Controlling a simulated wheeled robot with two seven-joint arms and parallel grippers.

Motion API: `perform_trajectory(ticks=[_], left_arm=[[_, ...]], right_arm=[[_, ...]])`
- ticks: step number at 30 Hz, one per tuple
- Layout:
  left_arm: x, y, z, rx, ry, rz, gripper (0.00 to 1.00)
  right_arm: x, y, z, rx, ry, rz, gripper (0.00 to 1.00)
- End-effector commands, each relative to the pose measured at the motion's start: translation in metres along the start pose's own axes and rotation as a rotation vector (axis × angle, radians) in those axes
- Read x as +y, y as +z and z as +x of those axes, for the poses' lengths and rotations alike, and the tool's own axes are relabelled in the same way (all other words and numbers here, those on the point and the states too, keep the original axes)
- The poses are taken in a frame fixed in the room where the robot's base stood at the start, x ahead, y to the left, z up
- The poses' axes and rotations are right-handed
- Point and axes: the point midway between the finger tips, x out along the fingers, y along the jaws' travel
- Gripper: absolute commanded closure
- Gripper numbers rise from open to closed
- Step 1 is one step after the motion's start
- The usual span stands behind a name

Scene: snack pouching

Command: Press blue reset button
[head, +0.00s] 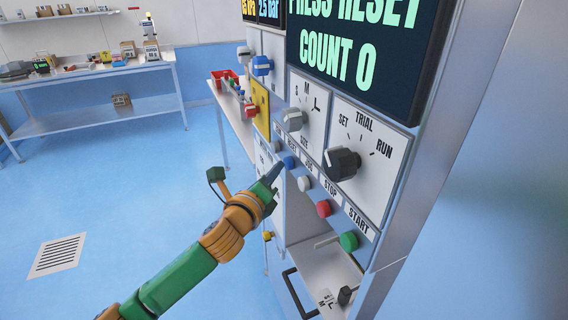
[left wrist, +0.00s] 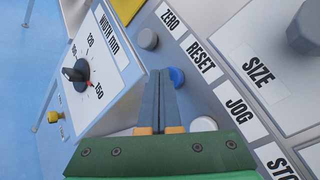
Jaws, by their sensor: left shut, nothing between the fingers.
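The blue reset button (head: 289,162) sits on the panel of the machine in a column of buttons, beside the RESET label. It also shows in the left wrist view (left wrist: 177,77), right at the fingertips. My left gripper (head: 277,170) comes in from the left, shut and empty, its tips close to the blue button. In the left wrist view the shut fingers (left wrist: 160,76) point at the button's left side. I cannot tell whether they touch it. The display (head: 350,50) reads PRESS RESET, COUNT 0. My right gripper is not in view.
A white jog button (head: 305,184), red stop button (head: 324,208) and green start button (head: 348,241) follow the blue one. A grey zero button (left wrist: 148,39) is on its other side. Dark and grey knobs (head: 342,163) stick out nearby. Open floor lies left.

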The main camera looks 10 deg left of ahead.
Motion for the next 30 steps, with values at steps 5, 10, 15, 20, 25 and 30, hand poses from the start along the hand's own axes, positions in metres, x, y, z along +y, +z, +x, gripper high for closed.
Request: perform_trajectory(ticks=[5,10,15,20,25,30], left_arm=[[-0.002,-0.001,0.002,0.000,-0.001,-0.001,1.00],[-0.002,-0.002,0.003,0.000,-0.001,-0.001,1.00],[-0.001,0.001,0.000,0.000,0.000,0.000,1.00],[0.004,0.006,-0.007,0.001,-0.001,0.001,1.00],[0.005,0.005,-0.008,0.001,-0.001,-0.001,1.00],[0.010,0.011,-0.015,0.000,0.002,0.000,1.00]], right_arm=[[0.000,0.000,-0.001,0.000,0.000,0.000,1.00],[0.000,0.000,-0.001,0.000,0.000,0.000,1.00],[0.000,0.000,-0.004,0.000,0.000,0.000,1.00],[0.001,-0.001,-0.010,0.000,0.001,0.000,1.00],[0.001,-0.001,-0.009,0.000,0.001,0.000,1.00],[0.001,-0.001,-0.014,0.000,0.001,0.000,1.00]])
